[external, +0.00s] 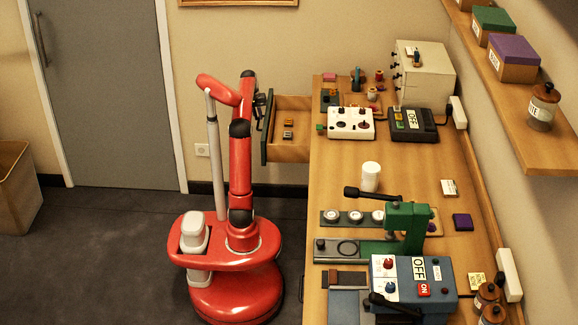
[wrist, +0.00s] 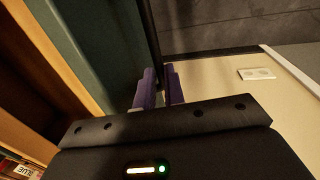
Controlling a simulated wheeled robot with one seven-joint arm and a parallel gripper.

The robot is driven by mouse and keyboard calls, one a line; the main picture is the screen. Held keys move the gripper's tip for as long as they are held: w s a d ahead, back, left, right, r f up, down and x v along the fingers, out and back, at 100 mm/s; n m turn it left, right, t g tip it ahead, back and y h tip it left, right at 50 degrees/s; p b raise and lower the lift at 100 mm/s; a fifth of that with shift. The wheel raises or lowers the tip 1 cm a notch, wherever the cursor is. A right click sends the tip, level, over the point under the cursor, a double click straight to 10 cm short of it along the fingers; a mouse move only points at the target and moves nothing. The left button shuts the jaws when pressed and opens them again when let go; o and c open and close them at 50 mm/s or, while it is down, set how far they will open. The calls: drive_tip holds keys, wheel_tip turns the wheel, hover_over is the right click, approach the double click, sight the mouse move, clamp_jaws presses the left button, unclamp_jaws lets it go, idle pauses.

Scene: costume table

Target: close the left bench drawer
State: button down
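The left bench drawer (external: 290,151) stands pulled out from the far left end of the bench, with its green front (external: 267,134) away from the bench. In the wrist view the green front (wrist: 85,40) fills the upper left, with the wooden inside beyond it. My gripper (external: 262,104) is at the outer side of the drawer front. In the wrist view its purple fingers (wrist: 160,88) are close together, with a dark upright bar (wrist: 150,40), apparently the drawer handle, running down between them. The contact itself is partly hidden.
Small items (external: 288,129) lie in the drawer. The bench top (external: 335,185) carries a white control box (external: 351,123), a black device (external: 413,125) and a green press (external: 408,222). A wall socket (wrist: 257,74) is on the wall beyond. Floor left of my base is clear.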

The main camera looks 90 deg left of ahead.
idle(0.3)
drive_tip(key=w+p, duration=0.4)
drive_tip(key=w, duration=1.5)
drive_tip(key=shift+w, duration=0.3)
drive_tip(key=c, duration=1.5)
unclamp_jaws()
wheel_tip(320, 180, up, 8)
drive_tip(key=s, duration=0.1)
drive_tip(key=shift+s+f, duration=0.15)
drive_tip(key=shift+s, duration=0.1)
drive_tip(key=shift+c, duration=0.2)
